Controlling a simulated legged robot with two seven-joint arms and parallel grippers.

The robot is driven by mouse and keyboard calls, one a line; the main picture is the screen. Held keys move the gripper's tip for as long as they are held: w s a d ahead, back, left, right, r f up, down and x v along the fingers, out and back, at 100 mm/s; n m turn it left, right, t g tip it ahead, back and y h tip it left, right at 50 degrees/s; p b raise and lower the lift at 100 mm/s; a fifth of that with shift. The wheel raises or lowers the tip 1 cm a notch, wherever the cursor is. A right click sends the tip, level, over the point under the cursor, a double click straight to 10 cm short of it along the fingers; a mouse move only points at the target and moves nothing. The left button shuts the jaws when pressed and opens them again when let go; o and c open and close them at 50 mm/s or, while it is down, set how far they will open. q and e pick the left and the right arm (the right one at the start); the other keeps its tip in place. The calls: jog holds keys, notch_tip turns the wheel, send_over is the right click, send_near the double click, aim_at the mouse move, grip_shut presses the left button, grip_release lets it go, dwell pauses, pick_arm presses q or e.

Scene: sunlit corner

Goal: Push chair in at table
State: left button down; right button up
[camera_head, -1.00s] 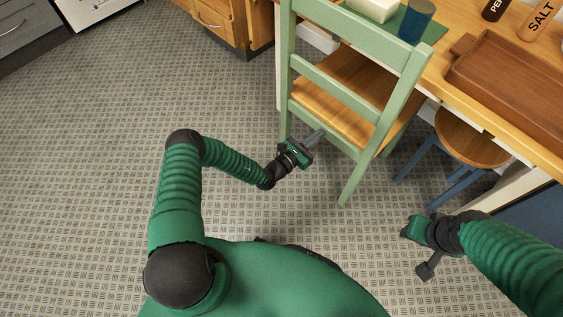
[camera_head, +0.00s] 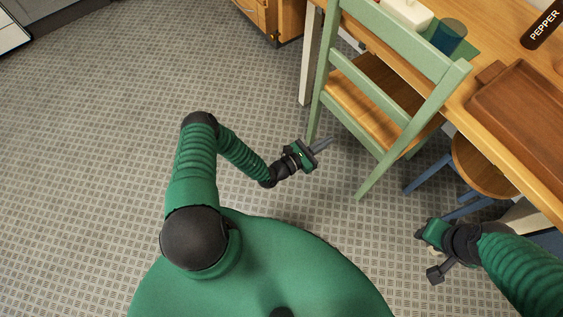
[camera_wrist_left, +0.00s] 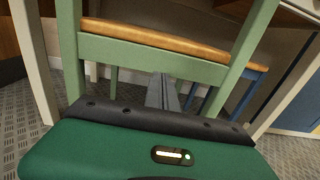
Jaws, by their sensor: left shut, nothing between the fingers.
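A green chair (camera_head: 396,38) with a wooden seat (camera_head: 362,108) stands at the wooden table (camera_head: 470,88), its back towards me. The front of its seat lies under the table edge. My left gripper (camera_head: 328,145) is shut and empty, low beside the chair's left back leg. In the left wrist view the shut fingers (camera_wrist_left: 162,92) point at the gap between the chair's back legs, below the seat rail (camera_wrist_left: 150,55). I cannot tell whether they touch the chair.
A stool (camera_head: 484,165) with a round wooden seat and blue legs stands right of the chair, partly under the table. A brown tray (camera_head: 522,112), a blue cup (camera_head: 449,37) and a pepper shaker (camera_head: 543,24) are on the table. The floor at left is clear.

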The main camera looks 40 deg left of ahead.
pick_arm(q)
jog(key=s+d+r+m+g+h, duration=0.7)
jog(key=s+d+r+m+g, duration=0.25)
jog(key=s+m+g, duration=0.55)
jog(key=s+a+r+m+g+y, duration=0.2)
jog(key=s+m+g+y, duration=0.1)
jog(key=s+m+y, duration=0.3)
jog(key=a+r+m+t+y, duration=0.4)
jog(key=a+r+m+y, duration=0.4)
jog(key=a+r+m, duration=0.25)
jog(key=w+p+v, duration=0.3)
jog(key=p+v, duration=1.1)
jog(key=w+r+p+v, duration=0.1)
jog(key=w+p+v, duration=0.2)
jog(key=p+v, duration=1.1)
jog(key=shift+w+d+r, duration=0.15)
jog(key=shift+w+r, duration=0.35)
jog(key=shift+r, duration=0.15)
